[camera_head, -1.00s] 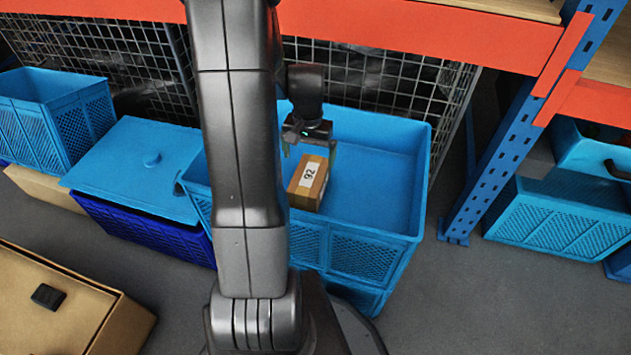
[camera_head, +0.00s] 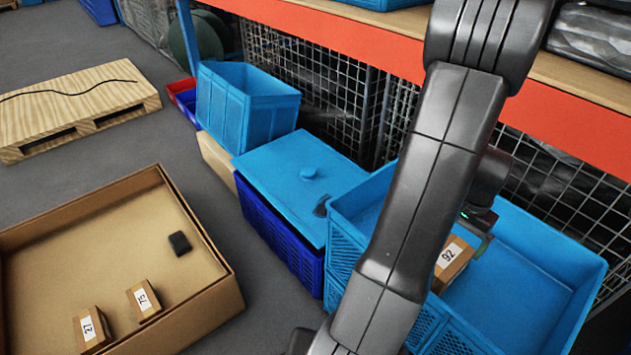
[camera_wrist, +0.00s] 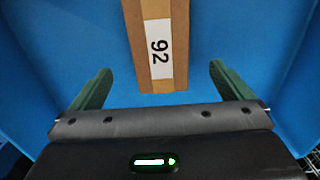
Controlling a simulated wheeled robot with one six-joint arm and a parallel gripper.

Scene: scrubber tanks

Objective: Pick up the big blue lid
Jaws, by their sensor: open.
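In the head view my arm partly hides that box (camera_head: 452,262). The lid is not in the wrist view.
The light-blue bin (camera_head: 596,285) has high walls around my gripper. A tall blue bin (camera_head: 245,110) stands behind the lid. A large open carton (camera_head: 215,275) with small boxes stands at left. An orange shelf beam (camera_head: 340,38) runs above. Grey floor lies left of the crates.

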